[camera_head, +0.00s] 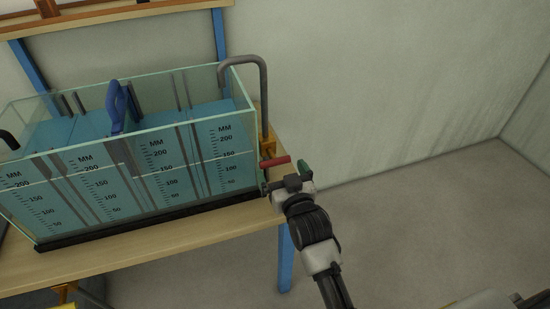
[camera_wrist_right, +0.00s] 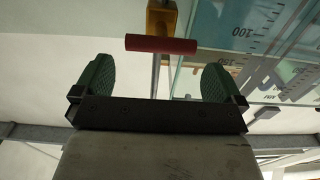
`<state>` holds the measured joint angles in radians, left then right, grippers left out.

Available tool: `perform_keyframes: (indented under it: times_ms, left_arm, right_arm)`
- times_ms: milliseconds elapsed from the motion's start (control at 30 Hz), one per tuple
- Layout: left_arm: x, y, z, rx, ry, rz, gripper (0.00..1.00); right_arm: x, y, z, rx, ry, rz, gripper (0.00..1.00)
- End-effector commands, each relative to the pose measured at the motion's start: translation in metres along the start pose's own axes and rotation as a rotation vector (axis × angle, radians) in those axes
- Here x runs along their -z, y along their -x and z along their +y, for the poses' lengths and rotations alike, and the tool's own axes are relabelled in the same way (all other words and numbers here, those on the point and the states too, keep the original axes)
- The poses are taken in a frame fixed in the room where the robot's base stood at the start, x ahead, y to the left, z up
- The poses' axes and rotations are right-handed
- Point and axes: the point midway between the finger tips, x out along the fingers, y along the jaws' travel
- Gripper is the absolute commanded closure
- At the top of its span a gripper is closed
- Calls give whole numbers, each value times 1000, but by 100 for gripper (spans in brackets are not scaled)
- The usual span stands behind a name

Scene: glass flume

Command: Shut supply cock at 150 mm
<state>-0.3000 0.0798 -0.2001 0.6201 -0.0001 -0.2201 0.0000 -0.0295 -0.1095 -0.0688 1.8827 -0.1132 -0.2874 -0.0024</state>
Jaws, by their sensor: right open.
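The glass flume (camera_head: 150,123) holds blue water and has several MM scales on its front. In the rightmost bay a pale line crosses near the 150 mark (camera_head: 228,154); I cannot tell surely that it is the water level there. The supply cock's red handle (camera_head: 275,161) sticks out at the flume's right end, below the grey pipe (camera_head: 263,90). My right gripper (camera_head: 285,179) is open beside it. In the right wrist view the red handle (camera_wrist_right: 161,44) lies crosswise just beyond the green fingertips, not gripped. My left gripper is out of view.
The flume stands on a wooden bench (camera_head: 150,248) with blue legs (camera_head: 285,255). A blue handled piece (camera_head: 118,105) stands in the flume. An orange clamp (camera_wrist_right: 161,18) sits behind the red handle. The floor right of the bench is clear.

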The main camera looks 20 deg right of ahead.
Motion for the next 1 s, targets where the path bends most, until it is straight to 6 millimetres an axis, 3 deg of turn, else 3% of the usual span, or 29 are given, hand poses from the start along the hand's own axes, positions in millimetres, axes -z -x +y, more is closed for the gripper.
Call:
perform_keyframes:
  times_ms: [100, 300, 667, 933, 1000]
  left_arm:
    - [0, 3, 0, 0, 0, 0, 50]
    - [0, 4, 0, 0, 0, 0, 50]
    - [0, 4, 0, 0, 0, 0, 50]
    - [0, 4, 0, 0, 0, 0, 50]
    - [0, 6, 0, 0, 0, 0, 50]
  right_arm:
    - [1, -23, 0, 1, -1, 1, 0]
    - [0, -46, 0, 1, 0, 0, 0]
    - [-1, -52, 0, 1, 0, -1, 0]
    - [-1, -51, 0, 1, 0, -1, 38]
    - [0, -51, 0, 1, 8, -1, 39]
